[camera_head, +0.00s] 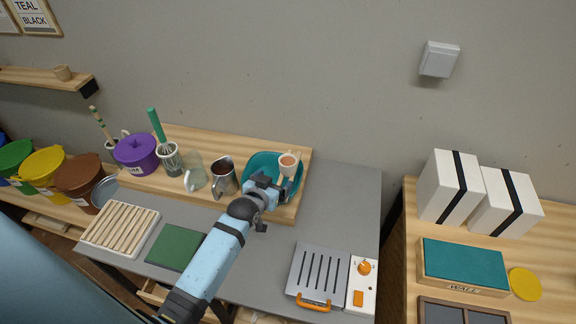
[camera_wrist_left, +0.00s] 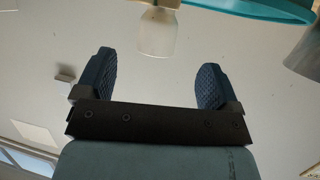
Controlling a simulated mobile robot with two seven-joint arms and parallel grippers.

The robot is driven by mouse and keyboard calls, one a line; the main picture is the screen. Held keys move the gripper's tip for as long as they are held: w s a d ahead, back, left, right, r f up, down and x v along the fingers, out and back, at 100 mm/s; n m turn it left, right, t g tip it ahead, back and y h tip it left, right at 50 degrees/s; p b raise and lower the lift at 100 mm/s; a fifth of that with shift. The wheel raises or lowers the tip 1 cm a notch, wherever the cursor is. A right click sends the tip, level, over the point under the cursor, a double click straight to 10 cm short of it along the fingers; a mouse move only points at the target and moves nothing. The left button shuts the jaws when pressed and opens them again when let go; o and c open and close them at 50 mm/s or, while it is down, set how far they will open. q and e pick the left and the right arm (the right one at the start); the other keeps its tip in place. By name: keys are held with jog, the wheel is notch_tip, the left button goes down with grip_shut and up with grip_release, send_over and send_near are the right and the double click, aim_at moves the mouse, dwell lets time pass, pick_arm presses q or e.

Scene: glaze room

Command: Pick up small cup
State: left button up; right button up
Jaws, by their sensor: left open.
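A small pale cup (camera_head: 289,160) with a brown inside shows in the head view at the right edge of the teal bowl (camera_head: 262,163), on the wooden board. In the left wrist view a pale cup (camera_wrist_left: 157,36) shows at the top, beyond and between the fingertips, apart from them. My left gripper (camera_head: 270,187) is open and empty, just in front of the bowl and cup; its fingers (camera_wrist_left: 152,75) stand wide apart in the wrist view. The gripper hides the cup's lower part in the head view. My right gripper is not in view.
A metal pitcher (camera_head: 225,177), a glass jar (camera_head: 194,172), a whisk holder (camera_head: 170,158) and a purple pot (camera_head: 137,153) stand left of the bowl. The grey tabletop (camera_head: 345,200) right of the board is clear.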

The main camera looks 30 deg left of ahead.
aim_at(284, 172)
pick_arm(q)
jog(key=x, duration=0.3)
jog(key=shift+w+f, duration=0.15)
jog(key=shift+w, duration=0.25)
jog(key=shift+w+p, duration=0.35)
jog(key=shift+w, duration=0.15)
jog(key=p+x, duration=0.1)
jog(key=x, duration=0.2)
jog(key=shift+w+f, duration=0.15)
jog(key=shift+w, duration=0.2)
jog(key=shift+w+f, duration=0.25)
jog(key=shift+w, duration=0.1)
jog(key=c, duration=1.1)
